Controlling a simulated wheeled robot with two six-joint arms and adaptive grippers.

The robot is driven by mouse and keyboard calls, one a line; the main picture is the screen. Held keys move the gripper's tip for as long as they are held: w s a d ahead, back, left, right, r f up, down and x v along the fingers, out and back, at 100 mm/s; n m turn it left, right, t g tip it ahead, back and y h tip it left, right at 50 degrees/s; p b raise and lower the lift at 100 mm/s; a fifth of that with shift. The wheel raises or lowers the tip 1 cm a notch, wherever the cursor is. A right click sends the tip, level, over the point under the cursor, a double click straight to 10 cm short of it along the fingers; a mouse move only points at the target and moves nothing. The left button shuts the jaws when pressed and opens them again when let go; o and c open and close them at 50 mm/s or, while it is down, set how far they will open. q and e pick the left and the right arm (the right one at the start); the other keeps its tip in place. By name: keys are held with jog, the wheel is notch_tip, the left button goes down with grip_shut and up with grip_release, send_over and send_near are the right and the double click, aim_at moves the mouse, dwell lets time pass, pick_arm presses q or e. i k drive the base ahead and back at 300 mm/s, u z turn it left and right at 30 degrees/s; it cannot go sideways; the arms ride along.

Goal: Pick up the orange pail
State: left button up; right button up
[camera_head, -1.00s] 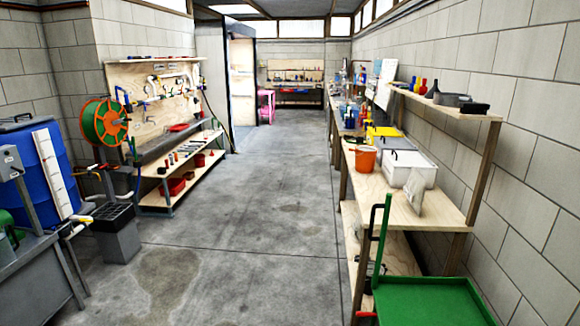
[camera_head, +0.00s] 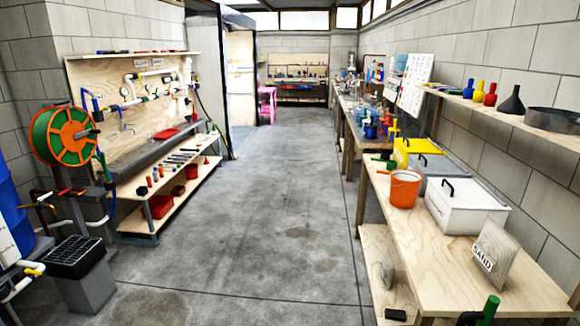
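The orange pail (camera_head: 404,189) stands upright on the wooden workbench (camera_head: 450,270) on the right, near the bench's aisle edge. A thin handle shows at its rim. It is beside a white lidded box (camera_head: 466,207) and in front of a grey box. Neither of my grippers shows in the head view, so nothing is seen touching the pail.
The concrete aisle (camera_head: 260,220) is clear. A hose reel (camera_head: 66,136) and shelving line the left.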

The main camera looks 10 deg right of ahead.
aim_at(405, 184)
jog(key=i, duration=3.8)
jog(key=z, duration=4.1)
